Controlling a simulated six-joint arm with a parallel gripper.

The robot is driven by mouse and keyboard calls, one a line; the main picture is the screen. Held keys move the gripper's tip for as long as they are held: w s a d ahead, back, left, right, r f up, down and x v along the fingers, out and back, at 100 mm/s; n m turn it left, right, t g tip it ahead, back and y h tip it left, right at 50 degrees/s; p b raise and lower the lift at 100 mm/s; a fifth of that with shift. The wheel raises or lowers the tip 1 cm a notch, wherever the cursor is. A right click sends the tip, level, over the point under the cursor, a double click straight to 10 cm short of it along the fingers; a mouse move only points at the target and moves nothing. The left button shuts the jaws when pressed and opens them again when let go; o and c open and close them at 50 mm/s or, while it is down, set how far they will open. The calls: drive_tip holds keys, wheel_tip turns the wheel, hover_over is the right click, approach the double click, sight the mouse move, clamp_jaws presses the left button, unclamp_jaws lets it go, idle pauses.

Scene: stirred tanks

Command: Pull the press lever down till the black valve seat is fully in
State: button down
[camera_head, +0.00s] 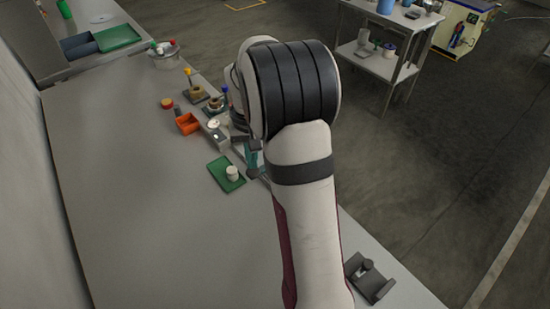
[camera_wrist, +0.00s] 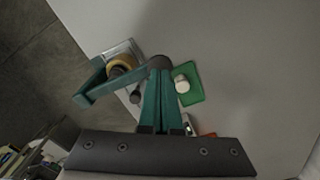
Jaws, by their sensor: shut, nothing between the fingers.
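My gripper (camera_wrist: 161,84) is shut and empty in the wrist view, its two teal fingers together. The press (camera_wrist: 97,84), with a teal angled frame, stands just left of the fingers over a pale base plate. A dark rounded end (camera_wrist: 160,62), perhaps the lever's knob, is at the fingertips; I cannot tell whether they touch. A tan ring-like part (camera_wrist: 121,64) sits under the frame. I cannot make out the black valve seat or its depth. In the head view, my arm hides most of the press and gripper.
A green tray (camera_head: 216,172) with a white cylinder (camera_head: 232,173) lies close to the press. An orange bin (camera_head: 188,123) and small fixtures stand farther back. A dark grey bracket (camera_head: 370,278) is near the bench's right edge. The left of the bench is clear.

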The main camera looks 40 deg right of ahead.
sight(253, 172)
drive_tip(key=shift+f, duration=2.85)
drive_tip(key=shift+r, duration=0.1)
wheel_tip(253, 172, up, 12)
drive_tip(key=shift+r, duration=0.25)
idle(1.0)
drive_tip(key=s+a+r+y, duration=0.1)
drive_tip(key=s+a+r, duration=0.3)
drive_tip(key=s+a, duration=0.85)
drive_tip(key=s+a+f, duration=0.1)
drive_tip(key=s+a, duration=0.2)
drive_tip(key=s, duration=0.3)
drive_tip(key=s+a+f, duration=0.2)
drive_tip(key=s+a, duration=0.1)
drive_tip(key=s, duration=0.3)
drive_tip(key=shift+s+a+f+y, duration=0.3)
drive_tip(key=shift+s+a+y, duration=0.05)
drive_tip(key=shift+a+y, duration=0.05)
